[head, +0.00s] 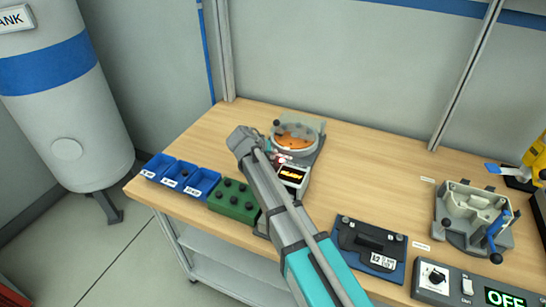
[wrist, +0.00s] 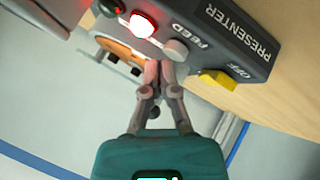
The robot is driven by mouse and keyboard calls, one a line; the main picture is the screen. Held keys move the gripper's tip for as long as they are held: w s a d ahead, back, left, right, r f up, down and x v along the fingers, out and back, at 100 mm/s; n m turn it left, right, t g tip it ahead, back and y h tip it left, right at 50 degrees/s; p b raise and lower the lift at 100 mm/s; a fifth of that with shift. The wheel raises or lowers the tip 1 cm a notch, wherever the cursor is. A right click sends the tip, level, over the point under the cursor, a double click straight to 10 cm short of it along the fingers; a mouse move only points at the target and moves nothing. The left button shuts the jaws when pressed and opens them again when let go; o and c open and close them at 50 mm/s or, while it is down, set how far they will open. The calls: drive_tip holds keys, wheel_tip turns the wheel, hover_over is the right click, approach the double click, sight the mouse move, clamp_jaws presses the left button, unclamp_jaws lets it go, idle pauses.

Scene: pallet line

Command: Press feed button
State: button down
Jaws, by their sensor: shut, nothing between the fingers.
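The presenter's control box (wrist: 215,35) fills the upper part of the wrist view, with the printed words PRESENTER, FEED and OFF. A grey round button (wrist: 176,49) sits beside the word FEED. A red lamp (wrist: 144,24) glows to its left, and a yellow switch (wrist: 218,79) is beside OFF. My gripper (wrist: 159,68) is shut and empty, its fingertips just below and left of the grey button in the picture. I cannot tell whether they touch it.
A round bowl with orange contents (head: 297,137) stands behind the presenter. Blue bins (head: 180,175) and a green block (head: 232,200) are to the left. A dark case (head: 368,250), a grey fixture (head: 470,215) and an OFF panel (head: 470,287) are to the right.

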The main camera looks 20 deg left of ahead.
sight(273, 157)
drive_tip(key=shift+f+b, duration=0.45)
idle(0.7)
drive_tip(key=shift+r, duration=0.15)
drive_tip(key=shift+r+p, duration=0.75)
drive_tip(key=shift+p, duration=0.15)
drive_tip(key=shift+r, duration=0.15)
drive_tip(key=shift+r+p, duration=2.4)
drive_tip(key=shift+p, duration=0.1)
drive_tip(key=shift+f, duration=0.1)
